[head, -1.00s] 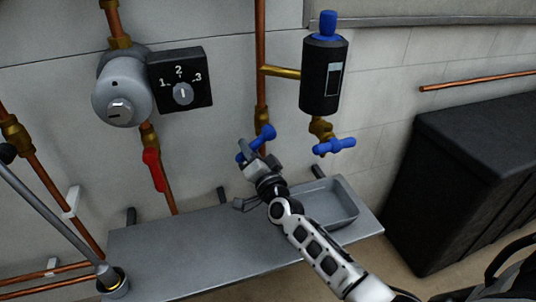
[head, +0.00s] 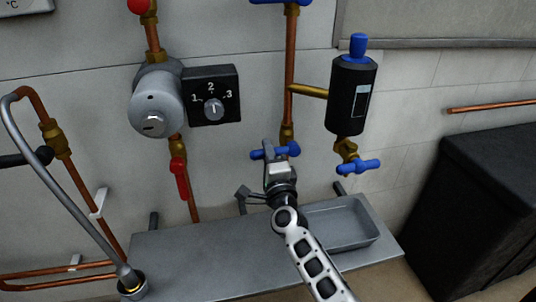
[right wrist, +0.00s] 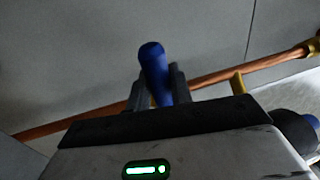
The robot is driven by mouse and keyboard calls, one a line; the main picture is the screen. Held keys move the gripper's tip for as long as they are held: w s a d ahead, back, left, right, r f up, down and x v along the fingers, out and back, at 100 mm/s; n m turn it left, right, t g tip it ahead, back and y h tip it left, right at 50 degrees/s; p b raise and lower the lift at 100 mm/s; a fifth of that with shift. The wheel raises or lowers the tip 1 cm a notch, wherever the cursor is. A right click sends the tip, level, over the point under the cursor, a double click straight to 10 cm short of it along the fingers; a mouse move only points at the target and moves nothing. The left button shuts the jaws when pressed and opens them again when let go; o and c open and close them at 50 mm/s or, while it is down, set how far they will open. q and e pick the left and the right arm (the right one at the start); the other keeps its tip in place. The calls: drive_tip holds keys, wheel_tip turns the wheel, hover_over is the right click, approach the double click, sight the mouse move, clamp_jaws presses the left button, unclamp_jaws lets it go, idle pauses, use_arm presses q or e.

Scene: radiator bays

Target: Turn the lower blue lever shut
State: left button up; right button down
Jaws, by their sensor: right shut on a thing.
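The lower blue lever (head: 292,149) sits on the vertical copper pipe, left of the black cylinder. It lies nearly level, across the pipe. My right gripper (head: 277,166) comes up from below and is shut on the lever; its jaws hide part of the lever's middle. In the right wrist view the lever (right wrist: 153,62) stands up between the two dark fingers (right wrist: 157,92), its rounded end sticking out beyond them. My left gripper is not in view.
A blue tap handle (head: 358,167) hangs under the black cylinder (head: 352,95) close on the right. A red lever (head: 180,178) and a dial box (head: 211,95) are to the left. Another blue lever (head: 268,1) is at the top edge. A grey shelf (head: 205,262) with a tray (head: 343,242) lies below.

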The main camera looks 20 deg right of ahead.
drive_tip(key=shift+r, duration=0.1)
idle(0.4)
drive_tip(key=c, duration=1.3)
unclamp_jaws()
drive_tip(key=v, duration=1.6)
